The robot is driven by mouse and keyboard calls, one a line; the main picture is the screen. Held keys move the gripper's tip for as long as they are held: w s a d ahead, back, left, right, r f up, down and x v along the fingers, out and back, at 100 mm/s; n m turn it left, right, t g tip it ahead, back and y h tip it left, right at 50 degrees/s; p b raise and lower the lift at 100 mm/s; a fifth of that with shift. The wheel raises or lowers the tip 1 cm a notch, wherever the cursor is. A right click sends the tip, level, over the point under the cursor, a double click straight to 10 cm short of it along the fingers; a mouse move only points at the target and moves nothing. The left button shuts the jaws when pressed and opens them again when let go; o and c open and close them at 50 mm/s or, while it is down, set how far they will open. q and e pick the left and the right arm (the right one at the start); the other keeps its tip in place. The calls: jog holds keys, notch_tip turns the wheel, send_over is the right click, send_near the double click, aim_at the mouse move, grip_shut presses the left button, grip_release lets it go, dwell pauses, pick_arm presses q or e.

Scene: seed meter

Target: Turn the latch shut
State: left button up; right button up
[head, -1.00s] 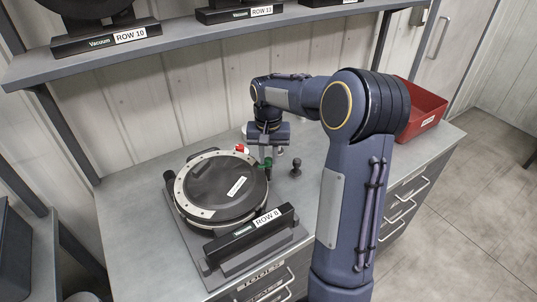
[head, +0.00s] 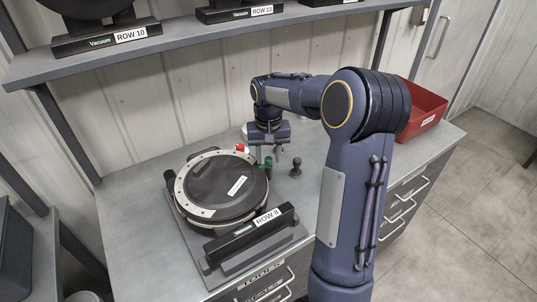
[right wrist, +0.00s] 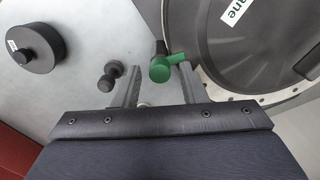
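The seed meter (head: 217,190) is a round black disc with a pale rim, lying flat in its stand on the bench. It also shows in the right wrist view (right wrist: 250,45). The green latch (head: 267,161) sits at the meter's right edge; in the right wrist view the green latch (right wrist: 160,69) has a short lever pointing right, towards the meter. My right gripper (head: 268,154) points down over the latch. In the wrist view my right gripper (right wrist: 159,76) is open, one finger on each side of the latch, with gaps visible. My left gripper is out of view.
A small dark knob (head: 296,167) stands on the bench right of the gripper. A red part (head: 240,148) is at the meter's back edge. A "ROW 8" vacuum block (head: 250,232) is in front. A red bin (head: 424,108) is at the right; a shelf (head: 180,35) runs above.

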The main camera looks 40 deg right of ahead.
aim_at(268, 159)
jog(key=shift+o, duration=0.2)
jog(key=shift+r+b, duration=0.35)
jog(key=shift+r, duration=3.55)
jog(key=s+a+f+n+t+y, duration=0.2)
jog(key=s+a, duration=0.7)
jog(key=s, duration=0.2)
jog(key=s+a+f+n+t+y, duration=0.1)
jog(key=s+a+n+t, duration=0.2)
jog(key=s+a, duration=0.7)
jog(key=shift+s+f+t+y, duration=0.3)
jog(key=shift+s+f+y, duration=0.1)
jog(key=shift+s, duration=0.6)
jog(key=shift+r, duration=0.1)
